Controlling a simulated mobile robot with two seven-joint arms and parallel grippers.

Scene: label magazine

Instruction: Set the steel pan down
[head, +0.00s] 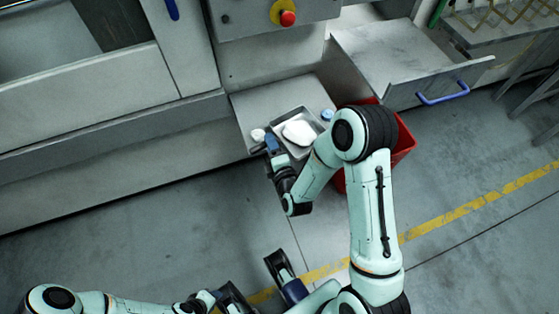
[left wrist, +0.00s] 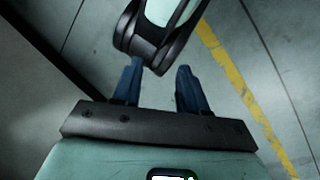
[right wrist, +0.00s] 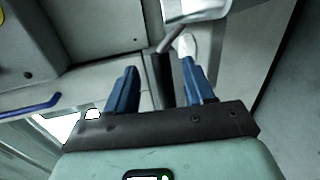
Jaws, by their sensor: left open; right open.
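The steel pan (head: 315,119) is a shallow grey metal tray with a white lump (head: 298,132) in it. It rests on a grey shelf (head: 250,107) beside the machine. My right gripper (head: 265,147) is open at the pan's left front corner in the head view. Its blue fingers also show in the right wrist view (right wrist: 160,70), with the shiny pan edge (right wrist: 196,8) just beyond them. I cannot tell whether a finger touches the pan. My left gripper (left wrist: 158,70) is open and empty over the floor in the left wrist view.
A red bin (head: 404,139) stands right of the shelf, partly hidden by my right arm. An open drawer with a blue handle (head: 443,95) juts out above it.

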